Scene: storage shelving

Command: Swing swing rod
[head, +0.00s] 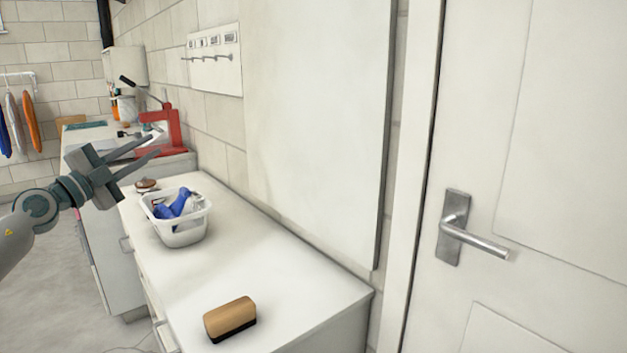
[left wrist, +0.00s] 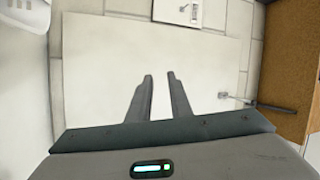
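My left gripper (head: 154,142) is raised at the left of the head view, in front of the far counter. Its two fingers are apart with nothing between them. In the left wrist view the gripper (left wrist: 159,77) also shows open and empty, with a white panel beyond. A thin metal rod (left wrist: 258,103) shows to the right of the fingers there, apart from them. At the far left of the head view, a wall bar (head: 18,74) has coloured items hanging below it. I cannot tell which of these is the swing rod.
A white counter (head: 270,270) holds a plastic bin (head: 183,234) with blue items and a wood-backed block (head: 230,318). A red device (head: 174,133) stands on the far counter. A door with a metal handle (head: 475,238) is at the right. A brown panel (left wrist: 291,60) edges the wrist view.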

